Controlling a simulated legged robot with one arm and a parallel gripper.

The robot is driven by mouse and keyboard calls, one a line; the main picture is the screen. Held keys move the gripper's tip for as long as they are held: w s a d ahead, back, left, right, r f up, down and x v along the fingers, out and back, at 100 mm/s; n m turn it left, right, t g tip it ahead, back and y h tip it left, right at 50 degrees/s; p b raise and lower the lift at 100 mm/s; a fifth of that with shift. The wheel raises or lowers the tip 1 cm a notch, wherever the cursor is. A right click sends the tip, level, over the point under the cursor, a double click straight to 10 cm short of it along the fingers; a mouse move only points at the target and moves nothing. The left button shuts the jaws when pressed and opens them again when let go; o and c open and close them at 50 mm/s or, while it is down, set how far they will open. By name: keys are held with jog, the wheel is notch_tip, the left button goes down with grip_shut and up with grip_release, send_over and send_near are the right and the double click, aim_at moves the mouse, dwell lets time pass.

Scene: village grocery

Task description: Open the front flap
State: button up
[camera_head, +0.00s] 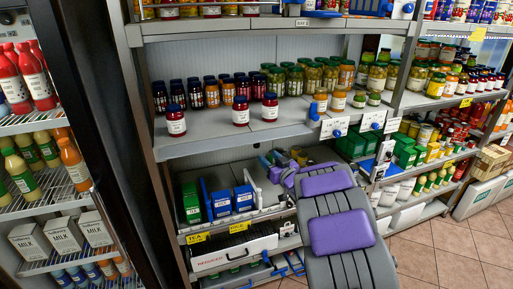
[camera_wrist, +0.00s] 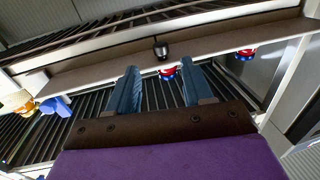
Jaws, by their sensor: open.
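I cannot tell for sure that this panel is the same flap. My gripper (camera_wrist: 159,70) is open and empty, its two blue-grey fingers apart and pointing toward the panel just below the knob.
Blue boxes (camera_head: 216,198) and a green box (camera_head: 191,201) stand on the low shelf left of my arm. Jars (camera_head: 176,120) fill the shelf above. In the wrist view, red-and-blue round items (camera_wrist: 168,73) show near the panel. Tiled floor (camera_head: 450,250) is clear at right.

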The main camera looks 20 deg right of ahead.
aim_at(258, 147)
jog(key=w, duration=0.3)
jog(key=w+a, duration=0.1)
jog(key=w, duration=0.2)
jog(key=w+a, duration=0.1)
jog(key=w, duration=0.3)
jog(key=shift+b, duration=0.35)
jog(key=shift+c, duration=0.4)
grip_shut()
